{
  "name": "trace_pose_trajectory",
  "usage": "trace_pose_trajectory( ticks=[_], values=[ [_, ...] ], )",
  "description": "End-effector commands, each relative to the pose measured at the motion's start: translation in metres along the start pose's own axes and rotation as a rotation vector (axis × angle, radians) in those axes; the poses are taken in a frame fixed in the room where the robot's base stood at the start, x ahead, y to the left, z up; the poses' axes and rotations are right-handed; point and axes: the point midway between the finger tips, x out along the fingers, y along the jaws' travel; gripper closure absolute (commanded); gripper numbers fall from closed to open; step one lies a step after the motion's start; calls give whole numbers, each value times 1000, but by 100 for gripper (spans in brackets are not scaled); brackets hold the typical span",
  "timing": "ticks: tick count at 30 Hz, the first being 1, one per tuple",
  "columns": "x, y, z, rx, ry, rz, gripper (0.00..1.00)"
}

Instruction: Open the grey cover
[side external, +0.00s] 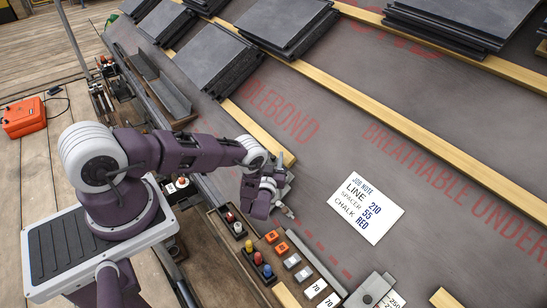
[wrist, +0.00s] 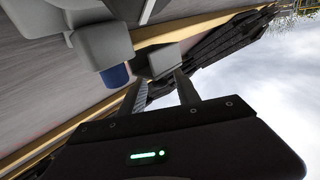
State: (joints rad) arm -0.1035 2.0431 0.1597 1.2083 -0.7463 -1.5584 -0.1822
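A flat grey plate with a small raised knob (side external: 372,291), which looks like the grey cover, lies at the bottom right of the side external view. It looks flat, and its lower edge is cut off by the frame. My gripper (side external: 275,186) is well up and left of it, low over the roof near the end of a batten. In the wrist view my gripper's two fingers (wrist: 163,88) stand apart with a gap between them. A grey block (wrist: 158,60) shows by their tips; I cannot tell whether they touch it. A larger grey block with a blue end (wrist: 106,48) is beside it.
A tray of coloured pegs (side external: 258,258), orange and grey blocks (side external: 282,249) and white number tags (side external: 315,289) lie between my gripper and the plate. A white job note (side external: 366,208) lies right of them. Slate stacks (side external: 260,25) and battens (side external: 430,105) are upslope.

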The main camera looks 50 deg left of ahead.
Motion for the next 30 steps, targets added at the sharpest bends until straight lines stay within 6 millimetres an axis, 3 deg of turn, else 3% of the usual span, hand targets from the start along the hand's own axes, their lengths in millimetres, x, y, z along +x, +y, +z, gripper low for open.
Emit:
trace_pose_trajectory(
  ticks=[10, 16, 22, 26, 28, 30],
  values=[
    [-62, 1, 0, 0, -2, 2, 62],
    [-69, 0, 0, 0, 0, 1, 62],
    [-62, 7, -6, -13, -11, 1, 62],
    [-23, 55, -46, -91, -111, 14, 62],
    [0, 96, -90, -148, -211, 44, 62],
    [12, 133, -140, -193, -319, 94, 62]
  ],
)
